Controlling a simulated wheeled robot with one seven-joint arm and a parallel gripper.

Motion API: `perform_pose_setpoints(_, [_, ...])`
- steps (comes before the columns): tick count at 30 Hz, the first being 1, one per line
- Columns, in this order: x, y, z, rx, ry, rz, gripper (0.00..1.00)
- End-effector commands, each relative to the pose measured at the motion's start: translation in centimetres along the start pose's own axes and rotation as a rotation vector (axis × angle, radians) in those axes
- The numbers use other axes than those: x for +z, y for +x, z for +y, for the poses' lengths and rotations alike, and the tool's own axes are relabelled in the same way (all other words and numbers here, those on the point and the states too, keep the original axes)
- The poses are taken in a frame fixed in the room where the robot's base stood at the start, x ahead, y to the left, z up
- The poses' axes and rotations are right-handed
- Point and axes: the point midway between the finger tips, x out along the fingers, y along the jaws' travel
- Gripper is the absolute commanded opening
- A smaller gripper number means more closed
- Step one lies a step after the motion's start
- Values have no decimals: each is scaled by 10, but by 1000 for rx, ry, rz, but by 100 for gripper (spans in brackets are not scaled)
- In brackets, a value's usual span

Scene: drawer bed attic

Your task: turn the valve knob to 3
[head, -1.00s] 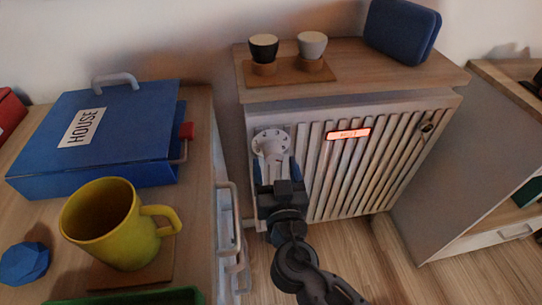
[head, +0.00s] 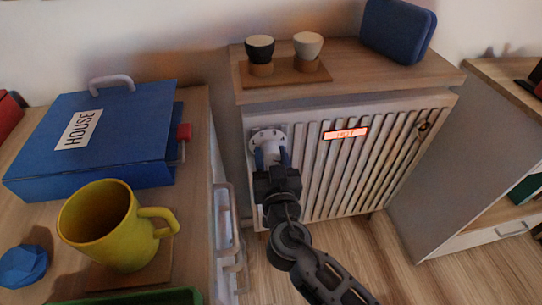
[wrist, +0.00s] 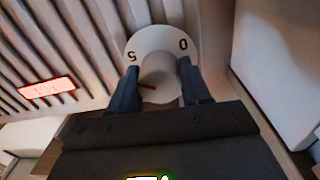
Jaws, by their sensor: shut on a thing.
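The white valve knob (head: 271,153) sits at the upper left corner of the radiator, in front of a round pale dial plate (head: 266,135). In the wrist view the knob (wrist: 160,68) shows close up, with "5" and "0" readable on the dial and a small dark reddish mark near its lower edge. My gripper (head: 271,157) is shut on the knob, one blue finger on each side. Both fingers of my gripper (wrist: 159,82) also show in the wrist view. The dial's other figures are hidden or too small to read.
The ribbed radiator (head: 345,175) carries a lit red display (head: 345,133), too blurred to read. A wooden shelf (head: 400,85) with two cups overhangs it. A cabinet with drawer handles (head: 226,215) stands close on the left, bearing a yellow mug (head: 100,225) and a blue box (head: 125,150).

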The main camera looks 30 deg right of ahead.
Motion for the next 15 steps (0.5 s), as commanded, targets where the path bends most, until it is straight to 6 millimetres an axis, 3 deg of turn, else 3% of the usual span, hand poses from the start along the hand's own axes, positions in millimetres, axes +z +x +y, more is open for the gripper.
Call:
perform_pose_setpoints(6, [0, 0, 0, 0, 0, 0, 17])
perform_pose_setpoints(15, [1, 0, 0, 0, -41, 1, 17])
